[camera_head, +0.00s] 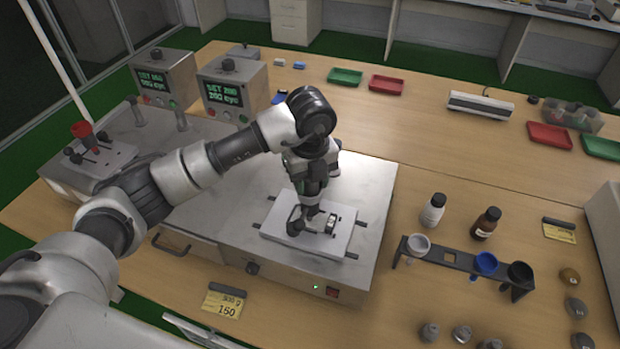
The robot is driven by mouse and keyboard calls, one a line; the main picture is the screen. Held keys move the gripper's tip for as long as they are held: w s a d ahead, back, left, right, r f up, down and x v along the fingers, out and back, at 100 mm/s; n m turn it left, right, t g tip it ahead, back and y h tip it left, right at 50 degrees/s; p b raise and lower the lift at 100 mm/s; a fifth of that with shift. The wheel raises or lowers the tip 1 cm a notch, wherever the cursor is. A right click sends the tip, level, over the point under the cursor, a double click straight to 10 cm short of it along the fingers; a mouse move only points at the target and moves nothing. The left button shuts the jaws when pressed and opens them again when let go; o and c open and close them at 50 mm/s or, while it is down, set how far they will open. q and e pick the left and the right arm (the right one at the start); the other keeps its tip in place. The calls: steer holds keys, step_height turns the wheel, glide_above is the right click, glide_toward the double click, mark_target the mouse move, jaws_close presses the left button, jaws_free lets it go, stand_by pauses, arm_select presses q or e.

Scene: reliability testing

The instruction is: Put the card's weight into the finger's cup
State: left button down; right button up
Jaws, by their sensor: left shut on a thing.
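My left gripper (309,206) reaches down over the white plate (280,233) on the large metal machine. It is shut on a small dark and silver device (325,221) at the plate; the fingers partly hide it, and I cannot tell whether it is lifted. A yellow card (223,301) reading "300 g" and "150" lies on the near table edge. Several metal weights, among them one (461,334), stand at the lower right. My right gripper is out of view.
Two control boxes with green displays, one here (232,88), stand behind my arm. A white bottle (433,209), a brown bottle (486,223) and another yellow card (559,231) are at right. Red and green trays lie farther back.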

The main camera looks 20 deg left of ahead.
arm_select(q)
steer(key=shift+r, duration=0.1)
jaws_free()
stand_by(0.4)
stand_by(0.4)
steer(key=shift+s+r+p, duration=0.1)
steer(key=shift+r+p, duration=2.1)
steer(key=shift+r, duration=1.3)
steer(key=shift+f, duration=0.1)
